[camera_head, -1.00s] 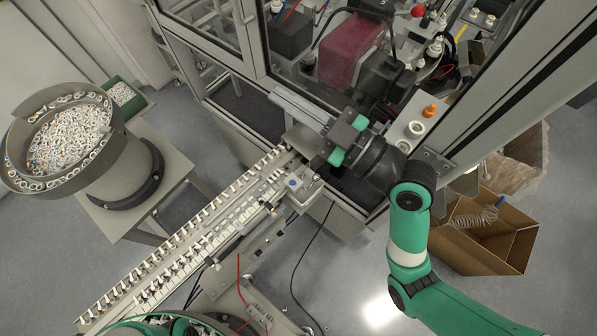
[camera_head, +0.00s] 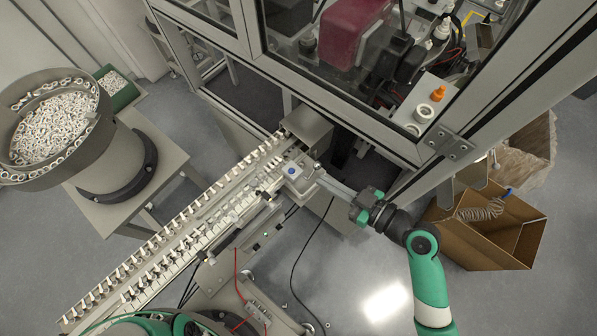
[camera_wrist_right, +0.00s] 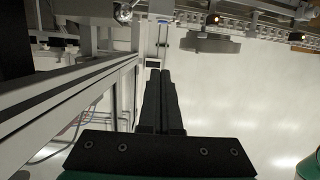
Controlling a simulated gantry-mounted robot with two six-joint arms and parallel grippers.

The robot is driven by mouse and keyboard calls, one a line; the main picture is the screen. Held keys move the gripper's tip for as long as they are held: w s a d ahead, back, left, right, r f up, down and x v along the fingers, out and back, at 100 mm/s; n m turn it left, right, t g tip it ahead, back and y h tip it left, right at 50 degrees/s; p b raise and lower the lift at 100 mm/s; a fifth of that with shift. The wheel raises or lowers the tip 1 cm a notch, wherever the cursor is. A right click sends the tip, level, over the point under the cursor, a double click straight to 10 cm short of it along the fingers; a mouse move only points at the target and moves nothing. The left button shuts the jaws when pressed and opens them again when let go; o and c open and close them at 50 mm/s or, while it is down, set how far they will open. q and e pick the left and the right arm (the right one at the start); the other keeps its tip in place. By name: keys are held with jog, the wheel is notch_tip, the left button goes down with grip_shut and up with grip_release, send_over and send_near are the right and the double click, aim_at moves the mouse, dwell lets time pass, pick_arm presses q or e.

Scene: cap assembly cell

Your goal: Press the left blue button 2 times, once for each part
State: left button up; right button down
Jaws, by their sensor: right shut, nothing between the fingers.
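A blue button (camera_head: 292,170) sits on a small white box at the upper right end of the parts conveyor in the head view. My right gripper (camera_head: 320,179) reaches in from the right, its shut, empty fingers pointing at the box. Its fingertips are a short way right of the button; I cannot tell their height above it. My left gripper is not in view.
The conveyor (camera_head: 180,235) carries rows of white parts. A bowl feeder (camera_head: 50,180) stands at left. The glazed machine frame (camera_head: 350,115) rises behind the gripper. A cardboard box (camera_head: 450,240) is on the floor at right. A black cable hangs below the button box.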

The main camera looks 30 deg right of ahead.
jog(key=w+f+b, duration=0.1)
jog(key=b, duration=0.1)
jog(key=p, duration=0.2)
send_over(298, 173)
jog(key=s, duration=0.2)
jog(key=f, duration=0.1)
jog(key=f+b, duration=0.1)
jog(key=f, duration=0.2)
jog(key=shift+w+a+f, duration=0.25)
jog(key=shift+w+f, duration=0.1)
jog(key=shift+w, duration=0.05)
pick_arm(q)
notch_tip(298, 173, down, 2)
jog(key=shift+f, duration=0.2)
pick_arm(e)
jog(key=shift+f, duration=0.25)
